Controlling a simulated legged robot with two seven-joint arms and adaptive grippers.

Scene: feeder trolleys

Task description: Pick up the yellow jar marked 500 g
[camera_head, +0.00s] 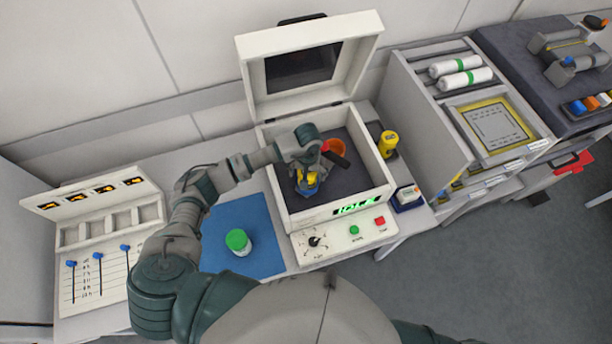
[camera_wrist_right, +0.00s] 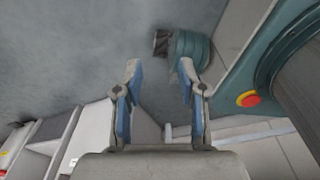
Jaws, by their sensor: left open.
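A yellow jar (camera_head: 388,143) stands upright at the right outside of the open white box; its marking is too small to read. My left gripper (camera_head: 309,185) is inside the box, pointing down and open.
The white box (camera_head: 262,165) has its lid (camera_head: 310,60) raised at the back and a control panel (camera_head: 340,238) in front. A green-lidded jar (camera_head: 238,242) stands on a blue mat (camera_head: 262,262). A trolley (camera_head: 425,120) stands close right of the yellow jar.

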